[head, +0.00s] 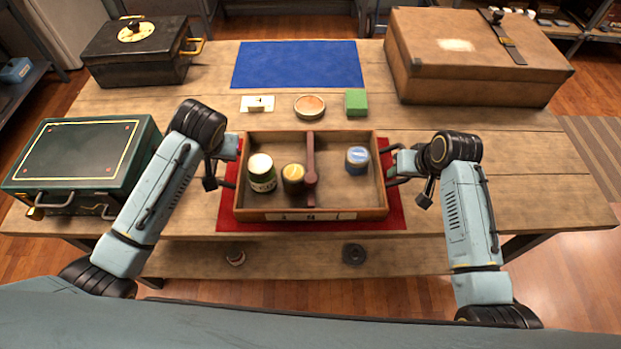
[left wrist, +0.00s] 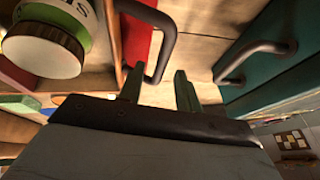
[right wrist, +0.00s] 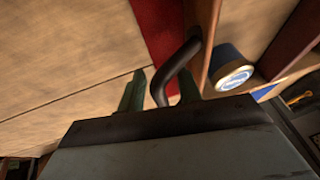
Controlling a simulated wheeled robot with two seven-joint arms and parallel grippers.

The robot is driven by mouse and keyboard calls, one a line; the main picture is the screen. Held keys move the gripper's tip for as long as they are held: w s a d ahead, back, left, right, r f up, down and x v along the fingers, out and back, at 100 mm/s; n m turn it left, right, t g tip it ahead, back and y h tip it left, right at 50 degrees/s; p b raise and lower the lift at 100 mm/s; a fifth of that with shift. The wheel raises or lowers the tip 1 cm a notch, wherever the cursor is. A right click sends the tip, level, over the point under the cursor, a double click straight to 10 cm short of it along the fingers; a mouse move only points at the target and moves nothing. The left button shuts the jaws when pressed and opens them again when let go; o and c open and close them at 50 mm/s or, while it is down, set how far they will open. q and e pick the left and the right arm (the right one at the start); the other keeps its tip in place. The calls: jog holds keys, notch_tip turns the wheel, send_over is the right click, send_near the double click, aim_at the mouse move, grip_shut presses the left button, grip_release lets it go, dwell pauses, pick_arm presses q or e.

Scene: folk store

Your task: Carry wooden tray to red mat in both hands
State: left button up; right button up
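The wooden tray (head: 325,215) appears to rest on the red mat (head: 393,214), which shows along its left, right and front sides. The tray holds a green jar with a pale lid (head: 262,175), a yellow-topped jar (head: 293,178) and a blue tin (head: 357,160). My left gripper (head: 232,150) is at the tray's left handle; in the left wrist view its fingers (left wrist: 158,88) are apart, with the dark handle (left wrist: 170,42) reaching between them. My right gripper (head: 396,162) is at the right handle; in the right wrist view its fingers (right wrist: 160,90) are apart around the handle (right wrist: 172,70).
A blue mat (head: 298,64), card (head: 257,103), round tin (head: 309,106) and green block (head: 356,103) lie behind the tray. A green case (head: 85,160) and black box (head: 140,55) stand left; a brown suitcase (head: 475,60) stands back right. The table's right side is clear.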

jog(key=shift+r, duration=0.2)
pick_arm(q)
jog(key=v, duration=0.6)
jog(key=shift+r, duration=0.2)
pick_arm(e)
jog(key=v, duration=1.1)
jog(key=shift+r, duration=0.3)
pick_arm(q)
jog(key=shift+s, duration=0.15)
pick_arm(e)
jog(key=shift+s+d, duration=0.1)
jog(key=shift+d, duration=0.05)
